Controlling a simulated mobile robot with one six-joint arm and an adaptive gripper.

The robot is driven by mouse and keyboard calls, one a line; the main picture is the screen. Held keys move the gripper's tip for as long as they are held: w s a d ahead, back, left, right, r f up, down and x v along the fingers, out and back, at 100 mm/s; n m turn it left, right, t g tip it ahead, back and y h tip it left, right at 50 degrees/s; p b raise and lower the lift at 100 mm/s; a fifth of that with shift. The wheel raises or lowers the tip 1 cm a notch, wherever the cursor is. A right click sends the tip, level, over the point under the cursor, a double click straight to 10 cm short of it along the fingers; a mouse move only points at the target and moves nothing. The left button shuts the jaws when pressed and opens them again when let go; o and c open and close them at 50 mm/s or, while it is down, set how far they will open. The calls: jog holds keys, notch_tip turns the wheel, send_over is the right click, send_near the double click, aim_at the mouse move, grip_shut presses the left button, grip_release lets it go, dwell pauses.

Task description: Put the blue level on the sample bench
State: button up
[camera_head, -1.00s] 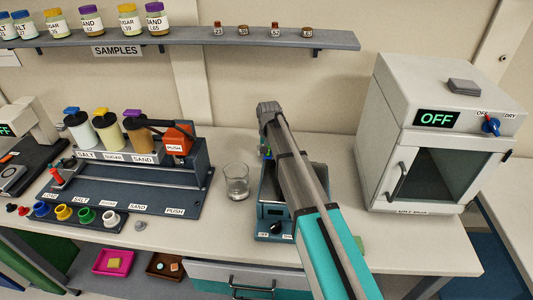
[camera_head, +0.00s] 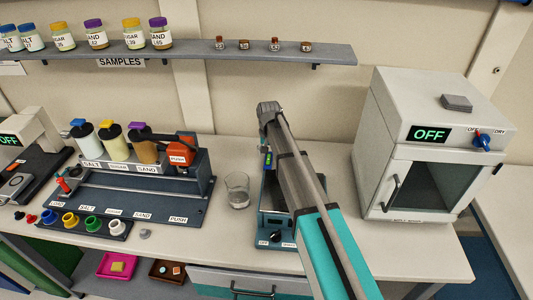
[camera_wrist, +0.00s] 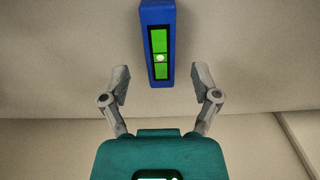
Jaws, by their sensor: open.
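The blue level (camera_wrist: 157,38) has a green vial window with a pale bubble. In the head view a small blue and green part of the level (camera_head: 267,161) shows at the left edge of my arm, above a teal-grey device. My arm hides the rest, and my fingers do not show clearly there. The light bench (camera_head: 225,222) runs across the head view.
A glass beaker (camera_head: 237,190) stands left of the teal-grey device (camera_head: 270,238). A dispenser rack (camera_head: 185,205) fills the bench's left. A white oven (camera_head: 405,180) stands at right. A shelf (camera_head: 210,55) with jars hangs above. Some bench is bare in front of the oven.

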aim_at(269, 160)
notch_tip(269, 160, up, 8)
jog(key=p, duration=0.7)
jog(key=shift+f, duration=0.2)
dwell(0.5)
jog(key=s+d, duration=2.2)
jog(key=s, duration=0.4)
jog(key=shift+r, duration=0.1)
notch_tip(269, 160, up, 8)
jog(key=p, duration=0.7)
jog(key=shift+f+p, duration=0.25)
jog(key=shift+p, duration=0.05)
